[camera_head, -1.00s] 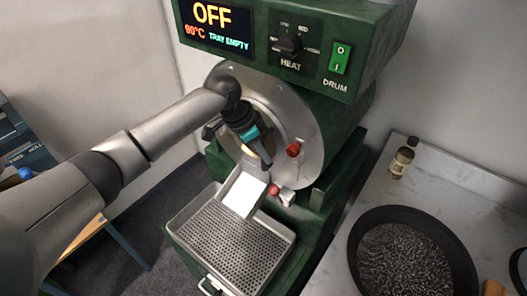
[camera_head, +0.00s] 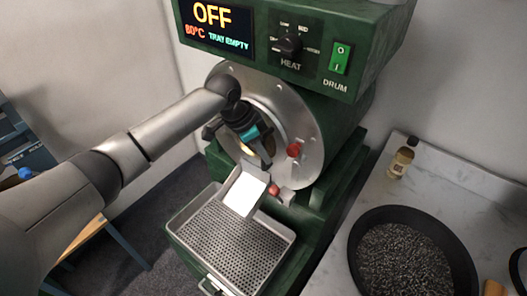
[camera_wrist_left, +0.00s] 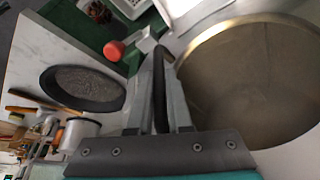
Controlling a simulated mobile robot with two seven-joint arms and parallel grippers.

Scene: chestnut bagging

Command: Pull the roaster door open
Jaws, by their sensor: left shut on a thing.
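The green roaster (camera_head: 340,165) stands in the middle of the head view, with a round steel front plate (camera_head: 310,120). The round roaster door sits in that plate, mostly hidden behind my wrist; its brass-rimmed disc (camera_wrist_left: 250,85) fills the right of the left wrist view. My left gripper (camera_head: 264,160) is at the door. In the left wrist view, its fingers (camera_wrist_left: 162,85) are shut on the dark door handle (camera_wrist_left: 160,92). Whether the door stands slightly ajar I cannot tell. My right gripper is not in view.
A bright chute (camera_head: 243,193) and a perforated tray (camera_head: 225,240) lie below the door. Red knobs (camera_head: 293,150) sit close to the gripper's right. A dark pan (camera_head: 365,272) and a small bottle (camera_head: 400,162) stand on the right counter.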

